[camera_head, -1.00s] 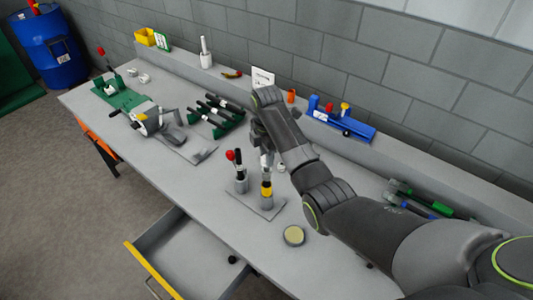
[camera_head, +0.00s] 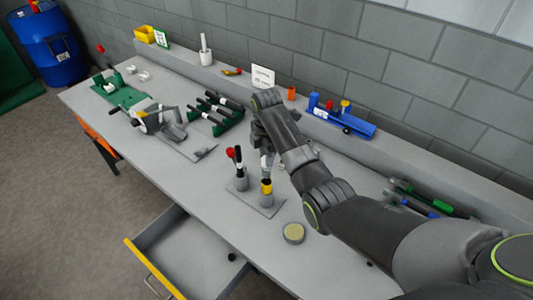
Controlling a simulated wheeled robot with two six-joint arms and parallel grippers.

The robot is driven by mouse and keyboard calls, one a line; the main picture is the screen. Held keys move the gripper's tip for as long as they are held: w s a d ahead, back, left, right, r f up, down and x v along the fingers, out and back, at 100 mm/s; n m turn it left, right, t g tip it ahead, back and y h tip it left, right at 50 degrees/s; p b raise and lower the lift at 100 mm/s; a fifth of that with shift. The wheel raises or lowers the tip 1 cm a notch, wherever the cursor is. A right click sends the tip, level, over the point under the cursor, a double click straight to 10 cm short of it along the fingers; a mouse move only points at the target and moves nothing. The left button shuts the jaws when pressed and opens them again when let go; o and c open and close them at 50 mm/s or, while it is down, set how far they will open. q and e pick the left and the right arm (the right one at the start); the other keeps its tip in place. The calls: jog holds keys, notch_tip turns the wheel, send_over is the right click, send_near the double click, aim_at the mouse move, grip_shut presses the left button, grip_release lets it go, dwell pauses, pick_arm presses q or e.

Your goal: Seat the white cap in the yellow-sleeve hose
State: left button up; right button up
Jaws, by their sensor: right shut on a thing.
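The yellow-sleeve hose (camera_head: 266,187) stands upright in a grey holder on a small grey plate (camera_head: 268,210) near the middle of the bench. My right gripper (camera_head: 266,165) points down directly above this hose, its fingers shut. A small pale piece at the fingertips looks like the white cap (camera_head: 267,174); the fingers hide most of it. It is close over the hose top, and I cannot tell whether it touches or has entered. My left gripper is not in view.
A dark hose with a white band (camera_head: 239,160) stands in the second holder, left of my gripper, beside a red-topped piece (camera_head: 230,153). A round disc (camera_head: 294,233) lies at the right. A green rack (camera_head: 216,114) and a blue fixture (camera_head: 340,121) stand behind. An open drawer (camera_head: 190,262) juts out in front.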

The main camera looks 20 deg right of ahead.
jog(key=shift+f, duration=0.65)
jog(key=o, duration=1)
jog(key=shift+r, duration=0.1)
